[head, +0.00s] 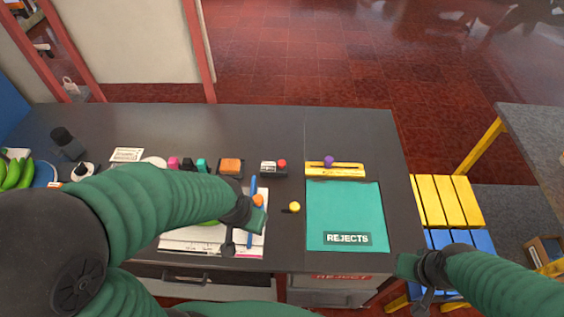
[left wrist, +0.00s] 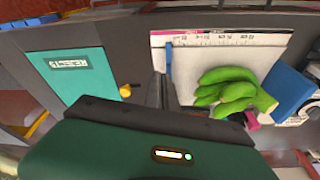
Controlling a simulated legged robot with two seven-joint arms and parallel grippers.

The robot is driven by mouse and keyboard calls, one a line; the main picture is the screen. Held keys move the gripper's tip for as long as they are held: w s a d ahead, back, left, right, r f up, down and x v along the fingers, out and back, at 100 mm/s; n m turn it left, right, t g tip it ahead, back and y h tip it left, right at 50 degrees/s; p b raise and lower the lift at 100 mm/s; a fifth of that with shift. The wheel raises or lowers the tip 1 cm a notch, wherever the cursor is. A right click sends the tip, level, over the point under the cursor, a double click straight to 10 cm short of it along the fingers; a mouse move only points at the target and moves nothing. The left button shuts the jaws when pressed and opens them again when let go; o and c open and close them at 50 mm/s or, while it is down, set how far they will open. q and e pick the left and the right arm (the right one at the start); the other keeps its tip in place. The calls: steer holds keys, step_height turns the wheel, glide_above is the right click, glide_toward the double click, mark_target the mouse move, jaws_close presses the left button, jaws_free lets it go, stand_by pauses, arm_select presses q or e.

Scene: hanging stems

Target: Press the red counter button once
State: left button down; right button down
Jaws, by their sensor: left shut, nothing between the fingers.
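The red button (head: 282,163) sits at the right end of a small grey counter box (head: 268,168) with a pale display, at the back middle of the dark table in the head view. My left gripper (head: 229,246) is shut and empty over the white sheet, nearer the front edge and left of the counter, well apart from it. Its closed fingers also show in the left wrist view (left wrist: 161,90), where I cannot see the counter. My right gripper (head: 426,298) is off the table's right front corner, far from the button; its fingers are too small to judge.
A white measuring sheet (left wrist: 222,48) with green bananas (left wrist: 230,88) lies below the left gripper. A teal REJECTS mat (head: 345,212) is at right, with a yellow slider (head: 335,169) behind it. A yellow knob (head: 294,207) stands between. An orange-topped block (head: 231,166) is left of the counter.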

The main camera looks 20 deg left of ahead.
stand_by(0.5)
arm_select(q)
steer(key=w+a+r+n+t+h+p, duration=0.1)
steer(key=w+n+t+p, duration=0.5)
steer(key=w+n, duration=1.9)
steer(key=w+r+p, duration=0.1)
steer(key=w+p, duration=0.2)
steer(key=p, duration=0.2)
steer(key=shift+w+a+t, duration=0.15)
steer(key=shift+a+t, duration=0.15)
steer(key=shift+d, duration=0.1)
